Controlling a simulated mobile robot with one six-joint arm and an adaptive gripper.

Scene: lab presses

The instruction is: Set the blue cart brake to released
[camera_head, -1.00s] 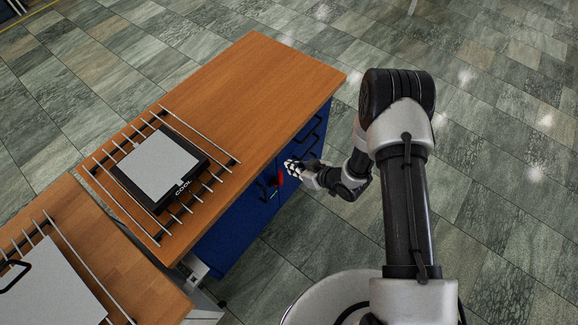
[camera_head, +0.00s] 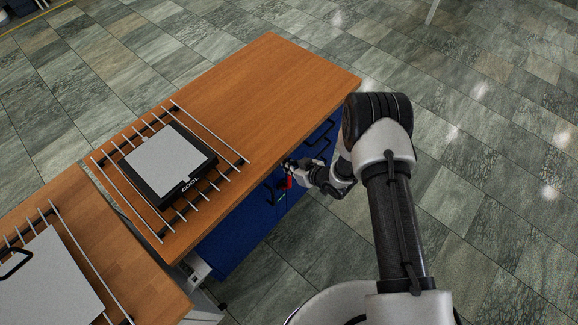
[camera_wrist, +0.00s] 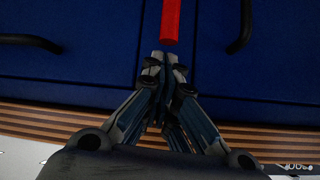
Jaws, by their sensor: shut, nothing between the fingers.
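The blue cart (camera_head: 236,232) has a wooden top and blue front panels. A red lever (camera_head: 289,183), which looks like the brake handle, sticks out of its front. In the wrist view the red lever (camera_wrist: 170,22) shows as a red bar at the top centre, against the blue front. My gripper (camera_wrist: 164,62) is shut and empty, with its fingertips just below the bar's end; I cannot tell whether they touch it. In the head view my gripper (camera_head: 290,167) is beside the lever at the cart's front; the lever's mounting is not clear.
Black handles (camera_wrist: 30,41) flank the lever on the cart front. A black and grey plate marked COOL (camera_head: 165,165) lies on a metal rack (camera_head: 160,233) on the cart top. A second wooden table (camera_head: 130,285) adjoins at lower left. Tiled floor to the right is open.

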